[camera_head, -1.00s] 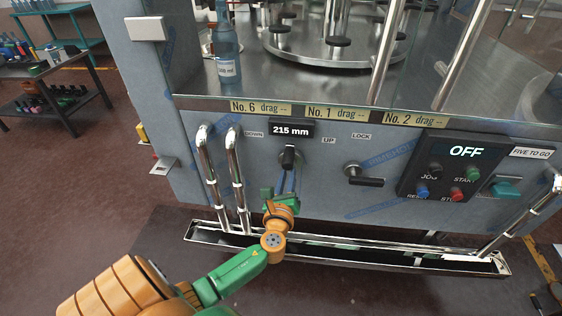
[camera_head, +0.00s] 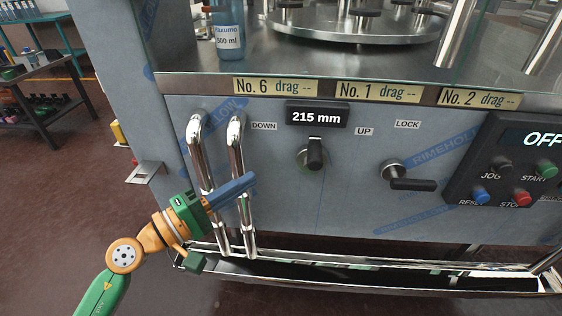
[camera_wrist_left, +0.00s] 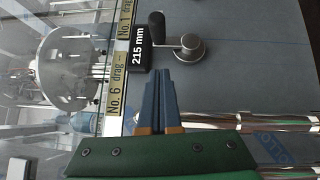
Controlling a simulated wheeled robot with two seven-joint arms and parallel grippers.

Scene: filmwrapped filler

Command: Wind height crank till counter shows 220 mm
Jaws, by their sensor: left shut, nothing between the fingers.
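The counter (camera_head: 317,117) is a black display on the grey panel and reads 215 mm. The crank (camera_wrist_left: 190,46) and the counter (camera_wrist_left: 138,47) also show in the left wrist view. My left gripper (camera_head: 250,181) is shut and empty, left of and a little below the crank, apart from it, near the chrome tubes. Its blue fingers (camera_wrist_left: 163,75) are together in the wrist view. My right gripper is not in view.
Two upright chrome tubes (camera_head: 236,170) stand at the gripper, above a metal trough (camera_head: 275,283). Right of the crank are a LOCK handle (camera_head: 410,183) and a control box (camera_head: 510,165) showing OFF. Panel space between the tubes and crank is clear.

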